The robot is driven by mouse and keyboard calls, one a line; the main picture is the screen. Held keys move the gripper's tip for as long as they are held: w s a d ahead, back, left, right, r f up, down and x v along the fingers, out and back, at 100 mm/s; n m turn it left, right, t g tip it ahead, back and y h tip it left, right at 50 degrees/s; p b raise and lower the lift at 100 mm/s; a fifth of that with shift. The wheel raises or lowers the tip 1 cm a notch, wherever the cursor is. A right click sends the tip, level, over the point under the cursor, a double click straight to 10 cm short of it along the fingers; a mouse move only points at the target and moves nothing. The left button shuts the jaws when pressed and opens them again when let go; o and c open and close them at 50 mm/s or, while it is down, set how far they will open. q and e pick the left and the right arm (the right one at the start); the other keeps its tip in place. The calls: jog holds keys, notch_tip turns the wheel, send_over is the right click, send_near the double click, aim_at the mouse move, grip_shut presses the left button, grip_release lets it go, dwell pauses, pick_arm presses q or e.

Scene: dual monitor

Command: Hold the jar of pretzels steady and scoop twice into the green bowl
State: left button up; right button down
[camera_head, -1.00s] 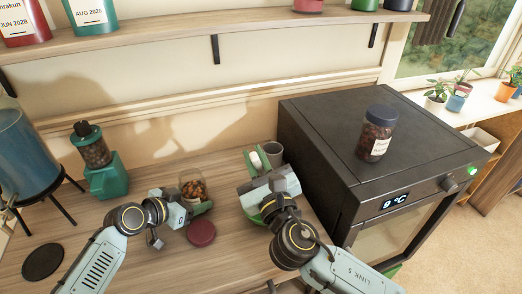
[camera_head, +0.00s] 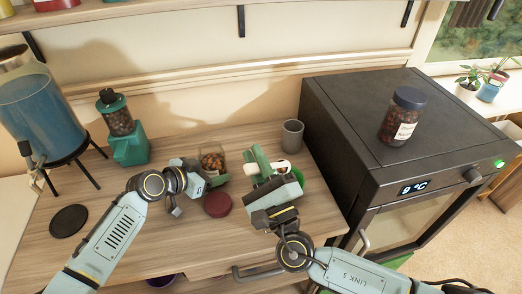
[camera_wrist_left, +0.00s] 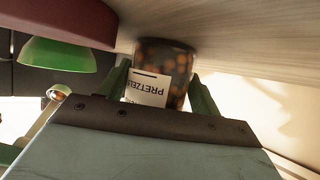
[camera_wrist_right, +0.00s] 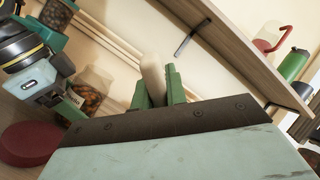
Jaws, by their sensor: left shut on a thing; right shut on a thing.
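The jar of pretzels (camera_head: 212,161) stands on the counter, open at the top, with brown pretzels inside. My right gripper (camera_head: 262,160) is to the right of the jar, above the counter. It is shut on a pale scoop (camera_head: 283,167), whose pale handle shows in the right wrist view (camera_wrist_right: 152,78). The green bowl (camera_head: 299,179) is partly hidden behind the right gripper; it also shows in the left wrist view (camera_wrist_left: 58,54).
A dark red lid (camera_head: 217,205) lies in front of the jar. A grey cup (camera_head: 291,135) stands behind the bowl. A black cooler (camera_head: 345,115) bounds the right side, with another jar (camera_head: 402,116) on top. A green grinder (camera_head: 127,135) and blue dispenser (camera_head: 40,110) stand left.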

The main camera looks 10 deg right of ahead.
jog(key=shift+s+a+f+n+y, duration=0.15)
jog(key=shift+a+f+n+y, duration=0.25)
jog(key=shift+n, duration=0.5)
jog(key=shift+s+a+f+n+y, duration=0.2)
jog(key=shift+f+n+y, duration=0.3)
jog(key=shift+n+y, duration=0.35)
jog(key=shift+s+a+f+n+y, duration=0.2)
jog(key=shift+f+n+y, duration=0.25)
jog(key=shift+n, duration=0.5)
jog(key=shift+w+d+r+m+h, duration=0.2)
jog(key=shift+r+m+h, duration=0.3)
jog(key=shift+m, duration=0.3)
jog(key=shift+w+d+r+m+h, duration=0.15)
jog(key=shift+r+m+h, duration=0.2)
jog(key=shift+m+h, duration=0.35)
jog(key=w+d+r+m+g+h, duration=0.4)
jog(key=d+m, duration=0.6)
jog(key=m, duration=0.5)
jog(key=shift+w+r+m+h, duration=0.3)
jog(key=shift+w+r+h, duration=0.65)
jog(key=shift+r, duration=0.8)
jog(key=shift+s, duration=0.2)
jog(key=shift+a, duration=0.1)
